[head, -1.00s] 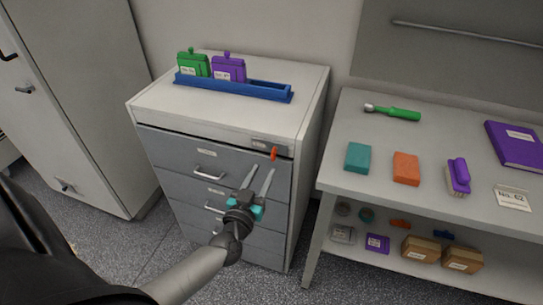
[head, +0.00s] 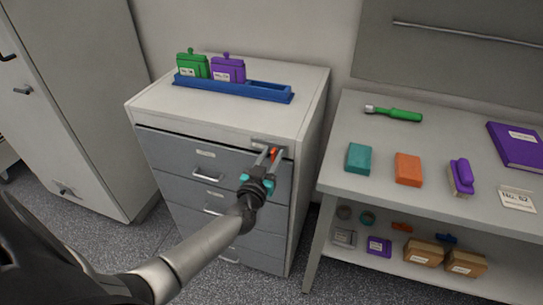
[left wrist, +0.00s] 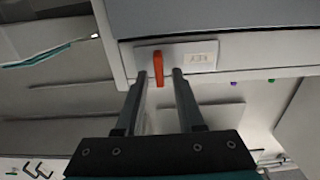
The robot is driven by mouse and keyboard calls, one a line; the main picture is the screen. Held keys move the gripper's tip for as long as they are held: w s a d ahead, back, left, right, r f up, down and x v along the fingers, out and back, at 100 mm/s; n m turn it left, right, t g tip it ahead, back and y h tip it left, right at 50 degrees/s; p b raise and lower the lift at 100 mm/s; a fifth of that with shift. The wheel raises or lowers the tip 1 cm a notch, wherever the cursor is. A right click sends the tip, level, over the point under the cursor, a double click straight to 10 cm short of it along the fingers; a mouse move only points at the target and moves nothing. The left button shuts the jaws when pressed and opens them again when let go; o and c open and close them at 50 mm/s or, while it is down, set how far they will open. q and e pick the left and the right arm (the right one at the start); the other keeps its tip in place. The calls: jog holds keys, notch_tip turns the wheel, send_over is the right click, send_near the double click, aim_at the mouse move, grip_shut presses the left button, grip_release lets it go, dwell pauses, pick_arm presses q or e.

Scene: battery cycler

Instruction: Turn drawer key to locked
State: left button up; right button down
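The drawer key is a small orange-red tab (head: 273,154) on a lock plate near the top right corner of the grey drawer cabinet (head: 150,112). In the left wrist view the key (left wrist: 158,66) stands out in line with the picture's vertical, beside a label reading "KEY" (left wrist: 198,60). My left gripper (head: 274,152) is at the key. In the left wrist view its two fingers (left wrist: 160,75) are apart, one on each side of the key, with a gap visible to the right finger. My right gripper is in neither view.
A blue tray (head: 225,88) with a green and a purple battery pack stands on the cabinet. To the right, a table (head: 320,185) holds a screwdriver-like green-handled tool (head: 400,114), blocks and a purple book (head: 518,142). A tall grey cabinet stands at left.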

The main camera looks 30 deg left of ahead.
pick_arm(q)
grip_shut()
dwell(0.6)
jog(key=n, duration=0.4)
jog(key=n+b, duration=0.1)
jog(key=n, duration=0.3)
jog(key=a+n, duration=0.1)
jog(key=n, duration=0.3)
jog(key=shift+s+f+b, duration=0.15)
jog(key=shift+f+b, duration=0.2)
jog(key=shift+f, duration=0.05)
jog(key=n, duration=0.2)
jog(key=n+b, duration=0.1)
jog(key=n, duration=0.2)
jog(key=shift+f+n+b, duration=0.25)
jog(key=shift+n+b, duration=0.05)
jog(key=shift+b, duration=0.05)
jog(key=shift+n, duration=0.3)
jog(key=shift+o, duration=0.7)
grip_release()
